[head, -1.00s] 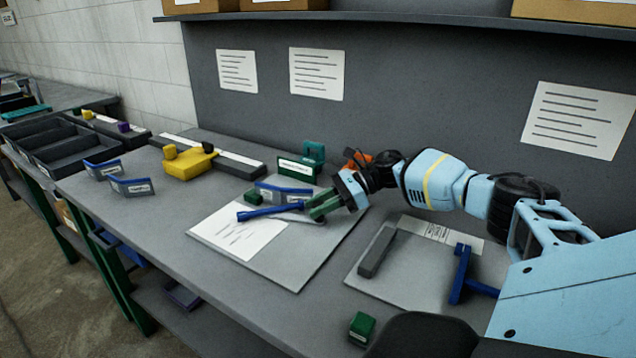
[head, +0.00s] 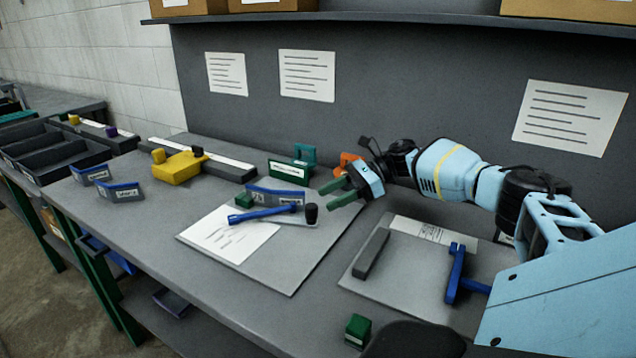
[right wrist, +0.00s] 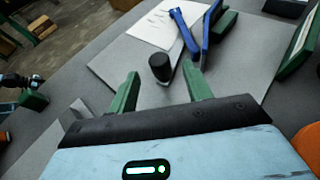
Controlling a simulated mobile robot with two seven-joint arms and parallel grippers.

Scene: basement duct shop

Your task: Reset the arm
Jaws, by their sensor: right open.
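My right gripper (head: 335,193) is open and empty, with two green fingers. It is held above the back right part of the grey board in the head view. In the right wrist view the fingers (right wrist: 160,92) are spread apart, with a black knob (right wrist: 160,66) beyond and between them. The knob (head: 311,213) stands at the right end of a light flat bar, next to a blue-handled tool (head: 262,213) that lies partly over the white sheet (head: 228,234). The gripper is just right of the knob and apart from it. My left gripper is not in view.
An orange item (head: 348,161) is close behind the gripper. A second board (head: 405,285) holds a grey bar (head: 371,253) and a blue T-shaped piece (head: 457,273). A green block (head: 358,329) lies near the front edge.

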